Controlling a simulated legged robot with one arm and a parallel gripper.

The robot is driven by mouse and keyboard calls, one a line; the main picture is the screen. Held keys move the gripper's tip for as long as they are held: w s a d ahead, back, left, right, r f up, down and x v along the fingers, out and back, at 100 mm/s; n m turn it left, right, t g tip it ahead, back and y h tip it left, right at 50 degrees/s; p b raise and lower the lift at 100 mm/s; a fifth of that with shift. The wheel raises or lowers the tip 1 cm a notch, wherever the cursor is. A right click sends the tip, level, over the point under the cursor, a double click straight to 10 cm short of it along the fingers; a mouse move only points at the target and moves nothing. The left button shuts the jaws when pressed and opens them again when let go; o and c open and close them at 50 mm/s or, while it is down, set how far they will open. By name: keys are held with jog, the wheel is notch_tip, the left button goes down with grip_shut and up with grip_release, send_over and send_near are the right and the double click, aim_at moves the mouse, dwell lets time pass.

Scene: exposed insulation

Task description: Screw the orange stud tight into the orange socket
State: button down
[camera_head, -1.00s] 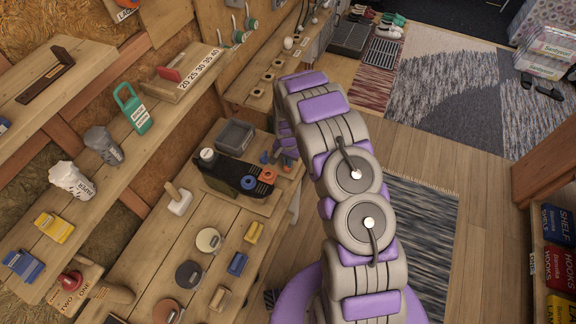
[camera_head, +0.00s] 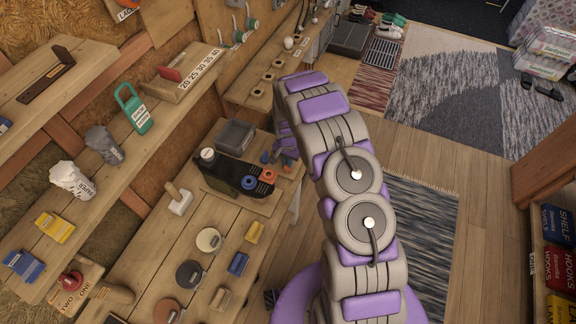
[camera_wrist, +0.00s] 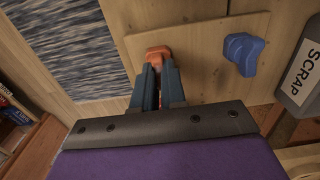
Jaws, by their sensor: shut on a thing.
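In the wrist view my gripper (camera_wrist: 158,82) is shut on the orange stud (camera_wrist: 158,52), whose rounded head shows between and beyond the fingertips. The stud is at a light wooden board; I cannot tell whether it still touches the board. In the head view my gripper (camera_head: 287,156) is small and partly hidden by my arm, with the orange stud (camera_head: 288,168) at its tips. The orange socket (camera_head: 267,175) is a ring on the black block (camera_head: 222,172), to the left of my gripper and apart from it.
A blue stud (camera_wrist: 243,52) stands on the board to the right of my gripper. A blue socket (camera_head: 249,183) sits beside the orange one. A grey bin (camera_head: 236,136) marked SCRAP is close behind the block. A mallet (camera_head: 180,200) lies on the bench to the left.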

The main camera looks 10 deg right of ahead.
jog(key=shift+r, duration=0.75)
dwell(0.5)
jog(key=shift+r+p, duration=0.45)
jog(key=shift+r, duration=0.5)
jog(key=shift+r, duration=0.5)
jog(key=s+a+r+p, duration=0.2)
jog(key=s+a+r, duration=0.2)
jog(key=r, duration=0.4)
jog(key=s+a+r+p, duration=0.3)
jog(key=s+a+r, duration=0.1)
jog(key=r, duration=0.5)
jog(key=shift+s+a+r, duration=0.2)
jog(key=shift+s+a, duration=0.15)
jog(key=shift+s, duration=0.3)
jog(key=shift+f, duration=0.1)
jog(key=shift+f+b, duration=0.45)
jog(key=shift+f, duration=2.35)
